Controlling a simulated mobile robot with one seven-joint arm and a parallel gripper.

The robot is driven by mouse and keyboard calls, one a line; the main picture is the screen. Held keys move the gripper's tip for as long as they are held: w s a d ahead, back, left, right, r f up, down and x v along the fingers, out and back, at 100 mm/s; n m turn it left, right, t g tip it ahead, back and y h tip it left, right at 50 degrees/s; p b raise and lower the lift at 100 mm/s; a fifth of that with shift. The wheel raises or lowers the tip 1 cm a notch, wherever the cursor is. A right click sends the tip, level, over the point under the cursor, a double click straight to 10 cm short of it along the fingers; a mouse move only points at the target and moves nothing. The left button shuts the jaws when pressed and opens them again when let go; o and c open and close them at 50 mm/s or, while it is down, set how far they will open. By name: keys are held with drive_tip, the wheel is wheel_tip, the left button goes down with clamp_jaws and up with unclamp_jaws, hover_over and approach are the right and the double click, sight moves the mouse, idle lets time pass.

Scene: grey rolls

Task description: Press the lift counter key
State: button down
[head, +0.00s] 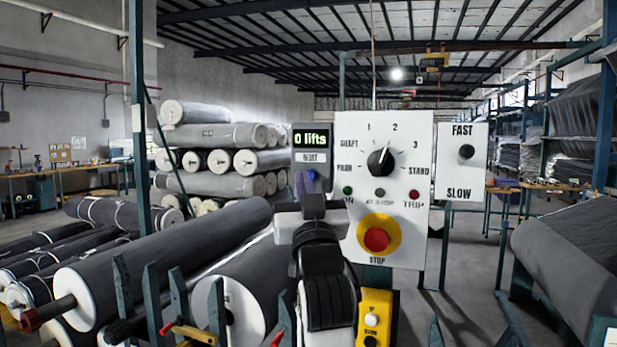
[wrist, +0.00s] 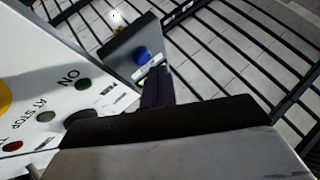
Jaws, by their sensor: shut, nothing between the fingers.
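The lift counter (head: 299,137) is a small dark grey box at the left edge of the white control panel. Its green display reads "0 lifts", with a pale label under it. Its blue key (head: 311,175) shows low on the box, just above my gripper (head: 301,183). In the wrist view the blue key (wrist: 142,55) sits on the grey counter face (wrist: 122,50), and my shut, dark fingers (wrist: 157,75) rise close beside it. The fingers cover part of the counter's face. I cannot tell whether they touch it.
The white panel (head: 405,140) carries a rotary knob (head: 380,162), several lamps and a red stop button (head: 376,239) on yellow. A fast/slow switch plate (head: 463,160) is at its right. A yellow pendant (head: 374,318) hangs below. Grey rolls (head: 150,262) fill the left.

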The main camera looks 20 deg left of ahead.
drive_tip(key=s, duration=0.5)
idle(0.4)
idle(0.6)
